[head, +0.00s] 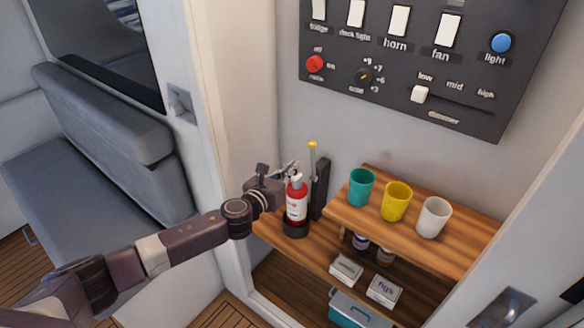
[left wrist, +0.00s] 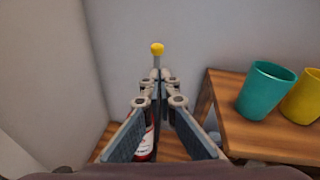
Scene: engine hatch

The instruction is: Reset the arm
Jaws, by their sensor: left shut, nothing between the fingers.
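My left arm reaches in from the left in the head view. Its gripper (head: 290,170) is at the fire extinguisher's top, in front of the wall. In the left wrist view the left gripper (left wrist: 158,82) is shut with nothing between its fingers. The red fire extinguisher (head: 297,204) stands upright on the lower wooden shelf; in the left wrist view it shows partly below the fingers (left wrist: 147,142). A lever with a yellow knob (head: 312,145) rises behind the gripper; the knob also shows beyond the fingertips (left wrist: 157,48). My right gripper is in neither view.
A teal cup (head: 361,188), a yellow cup (head: 395,202) and a white cup (head: 433,218) stand on the raised wooden shelf (head: 462,256) to the right. A dark switch panel (head: 400,75) hangs above. A white door frame (head: 196,150) is close to the left arm.

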